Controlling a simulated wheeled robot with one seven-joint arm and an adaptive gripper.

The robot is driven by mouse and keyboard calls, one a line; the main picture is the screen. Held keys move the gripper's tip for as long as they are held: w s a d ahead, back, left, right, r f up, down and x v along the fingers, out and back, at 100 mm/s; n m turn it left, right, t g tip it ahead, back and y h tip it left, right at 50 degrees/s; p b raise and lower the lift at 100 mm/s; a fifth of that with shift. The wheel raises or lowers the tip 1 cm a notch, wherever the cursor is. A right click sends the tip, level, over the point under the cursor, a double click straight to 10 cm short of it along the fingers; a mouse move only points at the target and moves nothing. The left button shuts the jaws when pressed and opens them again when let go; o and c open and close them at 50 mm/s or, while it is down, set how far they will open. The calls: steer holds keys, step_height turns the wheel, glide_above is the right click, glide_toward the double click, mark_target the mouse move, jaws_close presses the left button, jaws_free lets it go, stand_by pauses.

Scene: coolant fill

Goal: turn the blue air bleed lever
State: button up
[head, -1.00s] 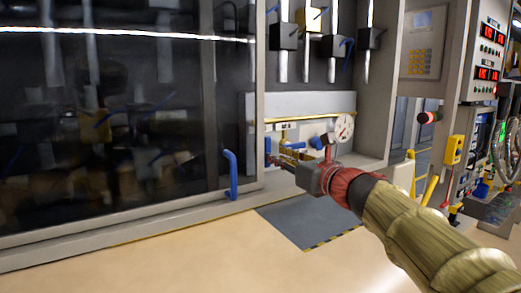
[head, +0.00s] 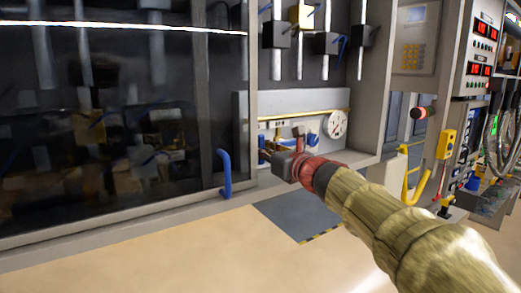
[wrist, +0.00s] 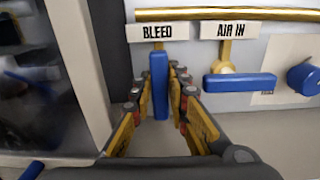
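The blue air bleed lever (wrist: 159,88) hangs upright under the BLEED label (wrist: 158,33) in the wrist view. My gripper (wrist: 158,90) is open, with one yellow-and-black finger on each side of the lever. A narrow gap shows between the lever and the fingers; I cannot tell whether either touches it. In the head view my gripper (head: 268,154) is at the panel's lower left, and the arm and wrist hide much of the area around the lever.
Right of the lever is a horizontal blue AIR IN lever (wrist: 240,86), then a blue knob (wrist: 304,78). A brass pipe (wrist: 230,14) runs above. A cabinet frame (wrist: 85,65) stands close on the left. A gauge (head: 337,123) is to the panel's right.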

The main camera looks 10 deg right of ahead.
jaws_close()
steer(key=shift+b, duration=0.45)
steer(key=n+b, duration=0.1)
steer(key=b, duration=0.1)
steer(key=n+b, duration=0.1)
steer(key=n, duration=0.1)
steer(key=shift+f+b, duration=0.25)
steer(key=shift+b, duration=0.15)
steer(key=n+b, duration=0.6)
steer(key=b, duration=0.1)
steer(key=n+b, duration=0.4)
steer(key=b, duration=0.1)
steer(key=shift+d+n, duration=0.1)
steer(key=shift+n, duration=0.3)
steer(key=shift+r+n+b, duration=0.2)
steer(key=shift+n+b, duration=1.45)
steer(key=shift+n, duration=0.35)
steer(key=shift+r, duration=0.1)
steer(key=shift+o, duration=1.2)
jaws_free()
steer(key=shift+w, duration=0.1)
